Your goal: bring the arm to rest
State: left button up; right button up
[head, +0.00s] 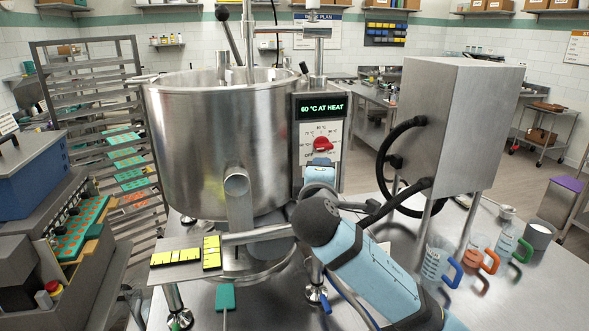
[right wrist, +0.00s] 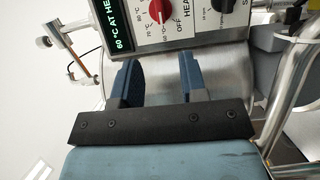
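My right arm (head: 365,270) reaches in from the lower right in the head view. Its gripper (head: 320,168) is at the kettle's control panel, just below the red knob (head: 323,143). In the right wrist view the two dark blue fingers of the gripper (right wrist: 158,80) stand apart with nothing between them. The red knob (right wrist: 159,10) shows beyond the fingertips, apart from them. The display (head: 323,107) above the knob reads "60 °C AT HEAT". My left gripper is not in view.
The large steel kettle (head: 222,140) stands left of the panel. A steel box (head: 455,120) with black hoses is at the right. Measuring jugs (head: 437,262) with coloured handles stand on the steel table (head: 545,285). A depositor machine (head: 45,225) is at far left.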

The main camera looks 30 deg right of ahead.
jog(key=shift+f, duration=0.1)
jog(key=s+a+f+g+y, duration=0.1)
jog(key=s+a+f+y, duration=0.15)
jog(key=f, duration=0.65)
jog(key=s+a+f+y, duration=0.1)
jog(key=a+f+y, duration=0.25)
jog(key=f, duration=0.55)
jog(key=s+a+f+g+y, duration=0.1)
jog(key=s+a+f+y, duration=0.15)
jog(key=f, duration=0.65)
jog(key=s+a+f+m+y, duration=0.2)
jog(key=s+a+f+m, duration=0.1)
jog(key=s+f, duration=0.6)
jog(key=s+a+f+m+g+y, duration=0.1)
jog(key=s+a+f+m+y, duration=0.2)
jog(key=s+f, duration=0.6)
jog(key=shift+s+a+m+g+p, duration=0.2)
jog(key=shift+s+m+g+p, duration=0.15)
jog(key=shift+s+m, duration=0.75)
